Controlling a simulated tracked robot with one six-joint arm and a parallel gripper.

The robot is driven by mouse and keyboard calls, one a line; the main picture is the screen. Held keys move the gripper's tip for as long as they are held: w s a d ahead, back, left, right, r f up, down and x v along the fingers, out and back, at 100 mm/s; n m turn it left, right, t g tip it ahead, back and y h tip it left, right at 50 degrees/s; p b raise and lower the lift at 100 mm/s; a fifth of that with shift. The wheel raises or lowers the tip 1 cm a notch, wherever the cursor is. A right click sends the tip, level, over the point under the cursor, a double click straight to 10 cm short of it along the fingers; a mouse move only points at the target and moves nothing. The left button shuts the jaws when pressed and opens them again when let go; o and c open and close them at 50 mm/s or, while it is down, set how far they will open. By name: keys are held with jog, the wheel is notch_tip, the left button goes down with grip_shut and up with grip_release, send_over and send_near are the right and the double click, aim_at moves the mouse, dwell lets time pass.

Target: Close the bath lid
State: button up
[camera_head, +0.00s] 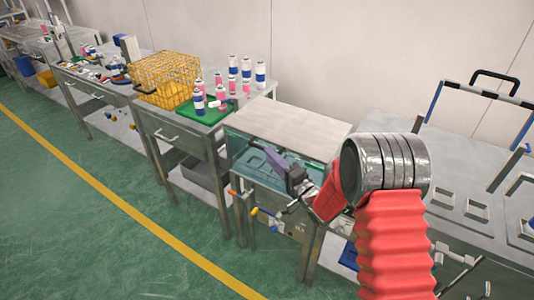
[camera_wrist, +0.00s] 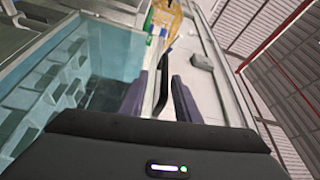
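The water bath (camera_head: 247,152) is a clear-walled tank, open at its front part; its blue-green inside with several slots shows in the wrist view (camera_wrist: 75,85). A flat pale panel (camera_head: 290,128), which looks like the lid, lies behind the opening. My gripper (camera_head: 266,158) is over the bath opening near this panel. In the wrist view, its two purple-grey fingers (camera_wrist: 160,97) stand apart, with a thin dark handle (camera_wrist: 162,80) between them. Small gaps seem to show beside the handle, so the fingers do not look closed on it.
Left of the bath, a green tray (camera_head: 205,113) holds several pink and white-blue cans. A yellow wire basket (camera_head: 166,78) stands farther left. A bench with a blue-posted frame (camera_head: 480,92) is at the right. The green floor in front is clear.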

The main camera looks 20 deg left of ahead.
jog(key=v, duration=0.9)
dwell(0.3)
